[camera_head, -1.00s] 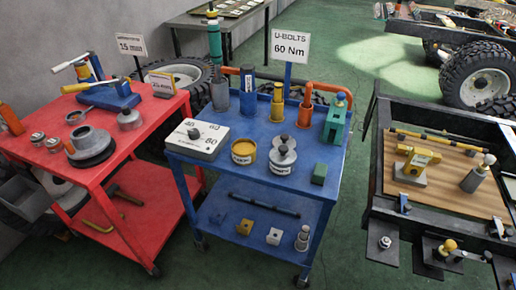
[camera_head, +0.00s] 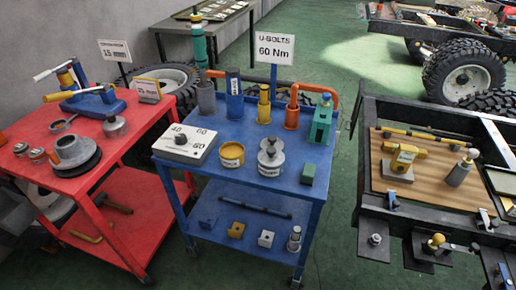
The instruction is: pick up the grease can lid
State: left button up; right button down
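I cannot tell which of these is the grease can lid. Neither of my grippers is in view.
The blue cart (camera_head: 208,176) also bears a grey dial box (camera_head: 184,146), upright cylinders at the back and a green block (camera_head: 308,174). The red cart (camera_head: 24,130) stands left, the black chassis frame (camera_head: 367,205) right. Green floor (camera_head: 335,235) lies between cart and frame.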

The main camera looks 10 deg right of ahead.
aim_at(272, 141)
jog(key=i+j+z, duration=0.1)
jog(key=i+j, duration=0.2)
jog(key=i+j+z, duration=0.1)
jog(key=i+j, duration=0.15)
jog(key=j, duration=0.25)
jog(key=i+j+z, duration=0.1)
jog(key=i+j, duration=0.15)
jog(key=j, duration=0.2)
